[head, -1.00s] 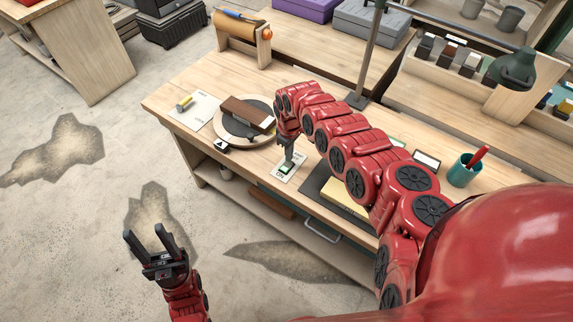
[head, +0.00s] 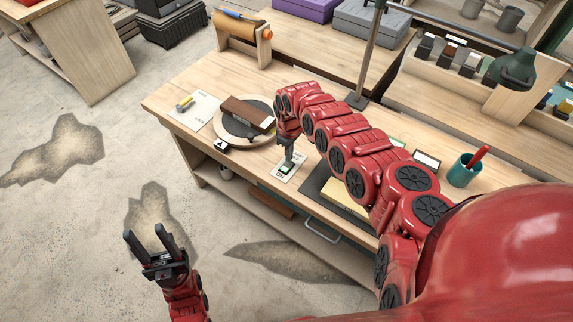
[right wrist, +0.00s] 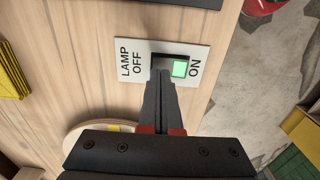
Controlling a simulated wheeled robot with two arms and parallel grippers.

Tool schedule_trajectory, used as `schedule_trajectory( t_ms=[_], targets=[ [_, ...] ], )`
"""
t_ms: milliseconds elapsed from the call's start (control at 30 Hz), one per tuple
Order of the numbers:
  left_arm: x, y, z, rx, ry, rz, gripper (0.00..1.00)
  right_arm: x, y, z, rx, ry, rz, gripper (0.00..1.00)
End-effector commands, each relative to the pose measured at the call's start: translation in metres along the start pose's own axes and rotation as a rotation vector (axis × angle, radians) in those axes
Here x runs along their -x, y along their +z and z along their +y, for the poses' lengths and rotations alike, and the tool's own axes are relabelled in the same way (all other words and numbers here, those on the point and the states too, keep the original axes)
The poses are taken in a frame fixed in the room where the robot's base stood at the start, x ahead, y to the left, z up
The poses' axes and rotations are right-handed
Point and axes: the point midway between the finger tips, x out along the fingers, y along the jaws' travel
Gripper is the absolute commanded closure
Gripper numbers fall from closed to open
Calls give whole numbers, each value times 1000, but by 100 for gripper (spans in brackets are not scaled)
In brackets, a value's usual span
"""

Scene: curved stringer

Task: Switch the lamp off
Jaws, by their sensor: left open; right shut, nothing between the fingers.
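The lamp switch is a white plate (right wrist: 205,50) marked LAMP OFF and ON, with a green lit rocker (right wrist: 180,69) showing at the ON side. In the head view the switch plate (head: 292,174) lies near the bench's front edge. My right gripper (right wrist: 162,76) is shut and empty, its tips at the rocker's OFF side; I cannot tell whether they touch it. They hide part of the rocker. The lamp's green shade (head: 514,66) hangs from a pole at the right. My left gripper (head: 150,240) is open and empty, above the floor away from the bench.
A round turntable (head: 236,137) with a brown block (head: 247,113) stands left of the switch. A teal cup (head: 464,172) with a red item stands at the right. A dark mat (head: 312,187) lies right of the switch, partly behind my arm.

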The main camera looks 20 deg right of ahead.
Motion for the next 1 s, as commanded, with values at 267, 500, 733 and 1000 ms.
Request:
schedule_trajectory(
  t_ms=[267, 500, 733, 1000],
  targets=[
    [0, 0, 0, 0, 0, 0, 50, 0, 0, 0, 0, 0, 0, 100],
    [2, 0, 0, 0, 0, 0, 50, -2, 0, 0, 0, 0, 0, 100],
    [4, 1, 0, 0, 0, 0, 50, -5, 0, 0, 0, 0, 0, 100],
    [8, 1, 0, 0, 0, 0, 50, -9, 0, 0, 0, 0, 0, 100]
  ],
)
